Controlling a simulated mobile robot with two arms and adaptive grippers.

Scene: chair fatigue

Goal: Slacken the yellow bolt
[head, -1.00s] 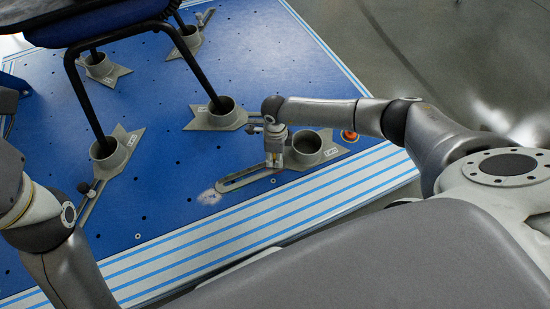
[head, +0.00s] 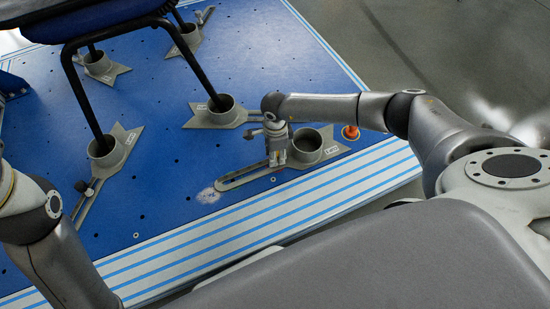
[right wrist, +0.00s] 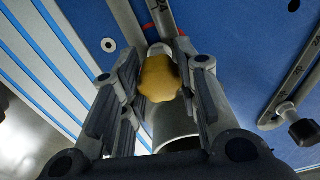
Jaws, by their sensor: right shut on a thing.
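The yellow bolt (right wrist: 160,78) has a lobed knob head, which sits between the two fingers of my right gripper (right wrist: 161,60) in the right wrist view. That gripper is shut on it. In the head view, my right gripper (head: 278,158) points down at the slotted grey clamp plate (head: 238,178), beside its round cup (head: 309,147), and hides the bolt. My left arm shows at the left edge of the head view, but its gripper is out of the picture.
A chair with black legs (head: 88,100) stands on the blue platform (head: 165,205), its feet in similar grey cups (head: 108,152). An orange-red knob (head: 350,132) is right of the gripper. A dark knob (right wrist: 303,132) sits on a neighbouring slotted plate. The striped front edge is clear.

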